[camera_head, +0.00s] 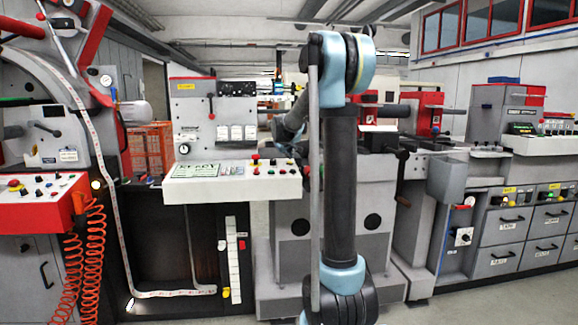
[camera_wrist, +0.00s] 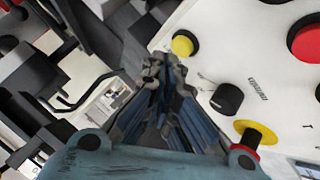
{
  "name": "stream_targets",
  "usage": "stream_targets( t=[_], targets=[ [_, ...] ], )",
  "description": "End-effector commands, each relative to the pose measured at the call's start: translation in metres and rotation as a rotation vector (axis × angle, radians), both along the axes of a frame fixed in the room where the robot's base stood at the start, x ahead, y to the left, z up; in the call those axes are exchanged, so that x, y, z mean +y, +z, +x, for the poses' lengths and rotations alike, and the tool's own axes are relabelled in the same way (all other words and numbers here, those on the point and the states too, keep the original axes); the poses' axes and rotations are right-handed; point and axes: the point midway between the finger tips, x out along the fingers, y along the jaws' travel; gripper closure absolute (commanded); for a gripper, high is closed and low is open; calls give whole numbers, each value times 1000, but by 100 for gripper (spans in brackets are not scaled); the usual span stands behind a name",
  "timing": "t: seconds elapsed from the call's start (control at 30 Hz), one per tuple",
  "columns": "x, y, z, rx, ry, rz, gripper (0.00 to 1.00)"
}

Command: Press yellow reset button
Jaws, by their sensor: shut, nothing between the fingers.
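In the wrist view, a round yellow button (camera_wrist: 184,43) with a dark collar stands on a white control panel (camera_wrist: 265,75). A second yellow round part (camera_wrist: 256,134), with red below it, is lower right and partly covered by my gripper. I cannot read which one is marked reset. My gripper (camera_wrist: 163,68) is shut and empty, its fingertips appearing just below and left of the first yellow button; I see no clear contact. In the head view, the white panel (camera_head: 232,187) with small coloured buttons is left of my arm, and my gripper is not clearly visible.
A black knob (camera_wrist: 227,99) and a large red button (camera_wrist: 306,42) are close by on the panel. In the head view, a red-edged console (camera_head: 40,205) stands at the left and grey drawer cabinets (camera_head: 510,230) at the right. Open floor shows at lower right.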

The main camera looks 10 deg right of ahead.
Motion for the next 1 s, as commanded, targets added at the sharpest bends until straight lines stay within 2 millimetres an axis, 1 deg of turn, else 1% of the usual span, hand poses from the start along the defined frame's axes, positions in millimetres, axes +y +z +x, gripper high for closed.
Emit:
stream_targets(
  t=[0.1, 0.37, 0.47, 1.0],
  targets=[
    [0, 3, 0, 0, 0, 0, 100],
    [0, 3, -1, 0, 0, 0, 100],
    [0, 7, -1, 0, 0, 0, 100],
    [0, 48, -8, 0, 0, 0, 100]
  ],
)
